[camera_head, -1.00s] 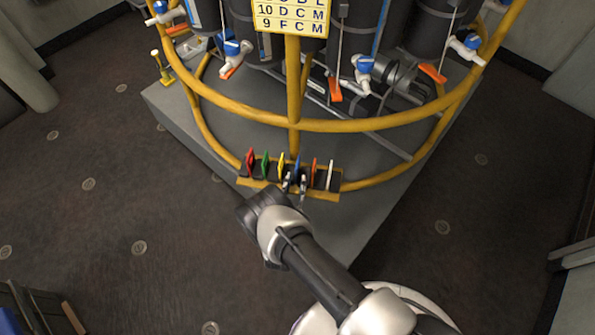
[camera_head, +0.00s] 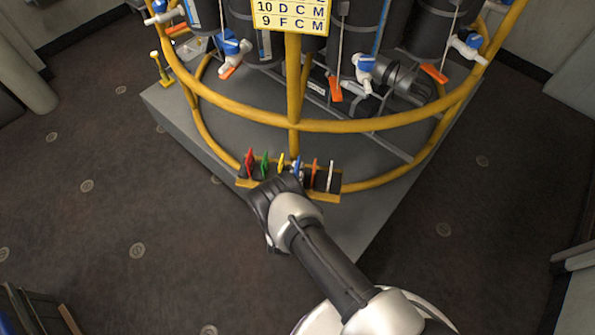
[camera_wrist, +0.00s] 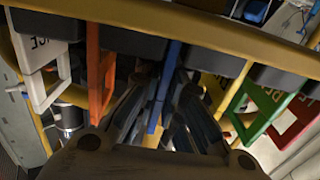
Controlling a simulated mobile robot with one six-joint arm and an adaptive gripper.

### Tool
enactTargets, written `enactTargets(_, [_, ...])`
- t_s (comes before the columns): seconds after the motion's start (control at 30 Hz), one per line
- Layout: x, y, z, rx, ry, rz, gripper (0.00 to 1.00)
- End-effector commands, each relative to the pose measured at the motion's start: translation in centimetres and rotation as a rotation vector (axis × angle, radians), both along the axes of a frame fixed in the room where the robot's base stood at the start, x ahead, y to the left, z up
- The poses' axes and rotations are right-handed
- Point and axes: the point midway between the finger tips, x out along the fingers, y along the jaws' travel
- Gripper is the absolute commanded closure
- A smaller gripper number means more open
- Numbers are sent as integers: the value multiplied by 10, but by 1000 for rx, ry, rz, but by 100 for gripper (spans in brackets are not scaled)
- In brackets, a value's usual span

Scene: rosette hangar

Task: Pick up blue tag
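The blue tag (camera_head: 297,165) hangs in a row of coloured tags on a holder at the yellow rail. In the wrist view the blue tag (camera_wrist: 163,88) hangs edge-on at the middle. My gripper (camera_wrist: 163,112) has one finger on each side of it, apart, with the tag's lower part between them. The fingers look open, and I see no clear contact with the tag. In the head view my gripper (camera_head: 292,177) is just below and in front of the tag, and my wrist hides most of the fingers.
An orange tag (camera_wrist: 98,80) hangs close left of my fingers in the wrist view, with a white tag (camera_wrist: 38,65) beyond. A yellow tag (camera_wrist: 231,98), a green tag (camera_wrist: 268,105) and a red tag (camera_head: 250,160) are on the other side. The yellow rail (camera_head: 225,112) curves above the holder.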

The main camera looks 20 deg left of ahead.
Motion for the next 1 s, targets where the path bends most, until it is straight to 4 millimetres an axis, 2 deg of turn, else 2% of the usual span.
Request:
enactTargets(0.1, [0,0,0,0,0,0,100])
enactTargets(0.47, [0,0,1,0,0,0,100])
enactTargets(0.67, [0,0,15,0,0,0,100])
enactTargets(0.87, [1,1,55,1,-1,0,100])
enactTargets(1.0, [0,1,97,1,-2,0,100])
